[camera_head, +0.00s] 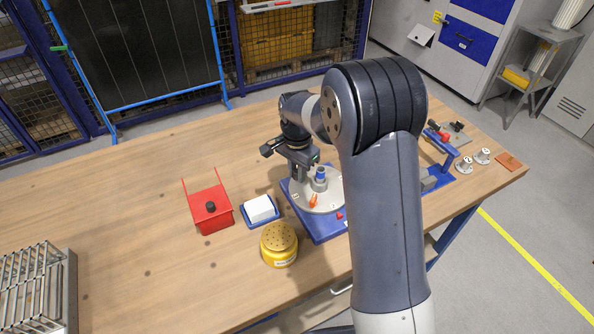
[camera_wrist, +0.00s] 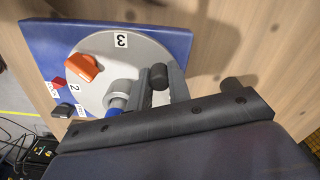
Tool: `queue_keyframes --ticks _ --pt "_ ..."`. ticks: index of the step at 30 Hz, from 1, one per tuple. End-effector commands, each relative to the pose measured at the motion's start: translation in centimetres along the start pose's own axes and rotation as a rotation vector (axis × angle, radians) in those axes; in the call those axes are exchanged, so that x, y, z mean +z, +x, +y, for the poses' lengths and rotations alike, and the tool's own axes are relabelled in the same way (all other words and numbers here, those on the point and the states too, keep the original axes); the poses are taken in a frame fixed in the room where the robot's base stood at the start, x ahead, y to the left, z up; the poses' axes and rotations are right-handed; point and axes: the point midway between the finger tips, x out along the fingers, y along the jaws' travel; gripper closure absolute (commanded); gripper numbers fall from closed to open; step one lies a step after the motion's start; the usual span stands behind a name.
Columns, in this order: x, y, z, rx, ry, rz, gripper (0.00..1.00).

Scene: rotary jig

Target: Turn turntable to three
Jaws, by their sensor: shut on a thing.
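The turntable is a pale grey disc (camera_head: 327,203) on a blue base plate (camera_head: 318,231); it also shows in the wrist view (camera_wrist: 97,48). In the wrist view, label 3 (camera_wrist: 120,40) is at the upper rim and label 2 (camera_wrist: 75,88) is at the left, near a red pointer (camera_wrist: 58,82) on the base. An orange clamp-like part (camera_wrist: 84,66) and a blue-topped cylinder (camera_wrist: 116,103) sit on the disc. My gripper (camera_head: 298,172) reaches down to the disc's back left. In the wrist view its fingers (camera_wrist: 161,82) are shut on a dark post (camera_wrist: 160,72) on the disc.
A red box (camera_head: 210,212), a white block on a blue tray (camera_head: 261,210) and a yellow jar (camera_head: 279,244) stand left of the turntable. A metal rack (camera_head: 38,290) is at the far left. The wooden table between is clear.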

Motion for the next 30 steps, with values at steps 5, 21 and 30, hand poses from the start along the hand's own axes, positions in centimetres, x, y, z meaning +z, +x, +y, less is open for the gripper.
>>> queue_keyframes --ticks 5,21,30 --pt "0.00 -0.03 0.00 0.000 0.000 0.000 1.00" --pt "0.18 -0.03 0.06 0.000 -0.029 0.000 1.00" --pt "0.84 0.01 0.37 0.000 -0.138 0.000 1.00"
